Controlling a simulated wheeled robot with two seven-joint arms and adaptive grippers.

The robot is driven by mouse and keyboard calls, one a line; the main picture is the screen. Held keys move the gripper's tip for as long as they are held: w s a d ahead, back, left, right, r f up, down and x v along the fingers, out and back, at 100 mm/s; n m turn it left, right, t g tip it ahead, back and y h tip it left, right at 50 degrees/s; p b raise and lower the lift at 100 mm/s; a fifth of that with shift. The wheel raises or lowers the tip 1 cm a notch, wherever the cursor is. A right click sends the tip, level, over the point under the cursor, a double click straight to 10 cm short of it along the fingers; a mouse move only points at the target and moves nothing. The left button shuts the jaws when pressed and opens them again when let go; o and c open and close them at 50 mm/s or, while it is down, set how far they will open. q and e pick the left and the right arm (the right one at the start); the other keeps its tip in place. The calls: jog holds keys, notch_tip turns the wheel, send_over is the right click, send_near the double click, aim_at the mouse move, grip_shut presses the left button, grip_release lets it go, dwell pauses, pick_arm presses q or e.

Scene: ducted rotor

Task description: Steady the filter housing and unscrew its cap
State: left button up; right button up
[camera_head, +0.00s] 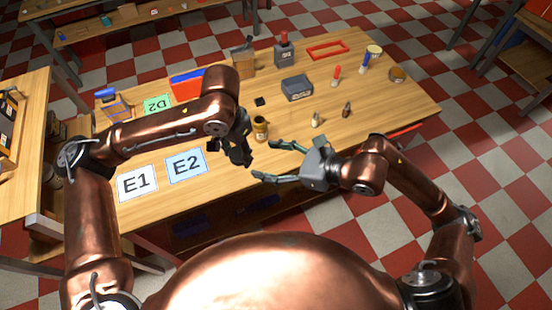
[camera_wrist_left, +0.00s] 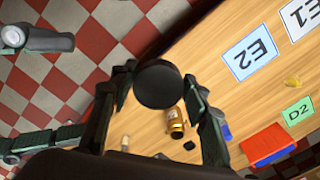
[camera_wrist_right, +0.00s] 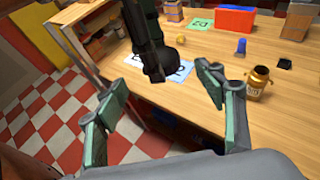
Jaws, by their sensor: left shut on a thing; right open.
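The filter housing is a gold jar (camera_head: 261,130) with a pale label. It stands upright on the table, apart from both grippers. In the right wrist view the jar (camera_wrist_right: 258,84) shows an uncapped top. My left gripper (camera_head: 238,158) is shut on a dark round cap (camera_wrist_left: 158,85), held in the air to the left of the jar in the head view. The cap also shows dark in the right wrist view (camera_wrist_right: 176,56). My right gripper (camera_head: 266,160) is open and empty in front of the jar. Its spread fingers show in the right wrist view (camera_wrist_right: 163,88).
A small black block (camera_head: 259,101) and a grey bin (camera_head: 297,88) lie behind the jar. Two small bottle-like items (camera_head: 316,119) stand to its right. Cards E1 (camera_head: 137,183) and E2 (camera_head: 186,166) lie at the left. The table's front right is mostly clear.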

aim_at(240, 155)
jog(key=x, duration=0.9)
jog(key=shift+w+a+f, duration=0.1)
jog(key=shift+a, duration=0.15)
jog(key=shift+c, duration=0.5)
jog(key=c, duration=1.1)
pick_arm(q)
jog(key=o, duration=1.4)
jog(key=shift+c, duration=0.2)
pick_arm(e)
jog(key=shift+c, duration=0.2)
